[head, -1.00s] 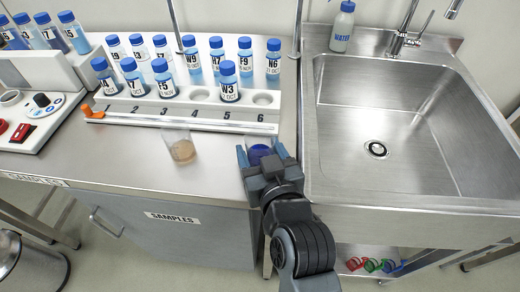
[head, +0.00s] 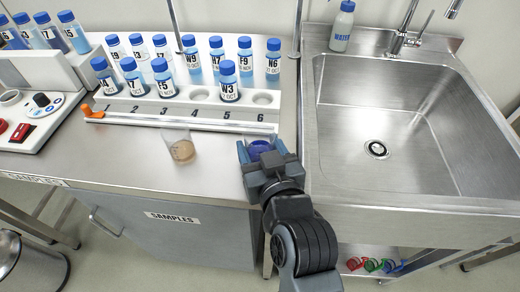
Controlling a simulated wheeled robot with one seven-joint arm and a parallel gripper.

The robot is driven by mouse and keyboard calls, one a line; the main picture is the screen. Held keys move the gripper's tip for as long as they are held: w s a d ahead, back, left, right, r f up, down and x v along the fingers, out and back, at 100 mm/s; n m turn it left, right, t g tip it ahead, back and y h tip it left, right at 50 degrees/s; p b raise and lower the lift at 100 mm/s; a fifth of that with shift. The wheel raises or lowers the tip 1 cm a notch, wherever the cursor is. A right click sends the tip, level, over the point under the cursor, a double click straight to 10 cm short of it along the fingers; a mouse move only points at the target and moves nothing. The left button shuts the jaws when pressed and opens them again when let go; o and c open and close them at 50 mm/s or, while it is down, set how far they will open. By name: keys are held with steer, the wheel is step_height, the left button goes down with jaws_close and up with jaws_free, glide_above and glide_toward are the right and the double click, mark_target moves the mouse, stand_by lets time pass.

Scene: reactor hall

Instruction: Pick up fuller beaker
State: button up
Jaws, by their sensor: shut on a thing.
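A clear beaker (head: 180,147) with a shallow tan layer at its bottom stands on the steel counter, left of my gripper. A second beaker (head: 259,147) with dark blue contents is between the jaws of my gripper (head: 262,156), near the counter's front right corner. My gripper is shut on this blue beaker. The jaws and wrist hide most of it, so its fill level and whether it is clear of the counter cannot be told.
A white numbered rack (head: 180,110) with several blue-capped vials stands behind the beakers. A device with knobs (head: 35,105) is at the left. Counter between device and tan beaker is clear.

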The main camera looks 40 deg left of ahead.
mark_target(266, 147)
step_height(266, 147, up, 3)
steer(key=shift+f, duration=0.2)
steer(key=shift+w+d+r, duration=0.1)
steer(key=shift+d+r, duration=0.1)
steer(key=shift+r, duration=0.1)
steer(key=d+r, duration=0.3)
steer(key=d, duration=0.2)
steer(key=w+d+r+b, duration=0.1)
steer(key=d+r, duration=0.2)
steer(key=d, duration=0.3)
steer(key=shift+w+r, duration=0.15)
steer(key=shift+r, duration=0.15)
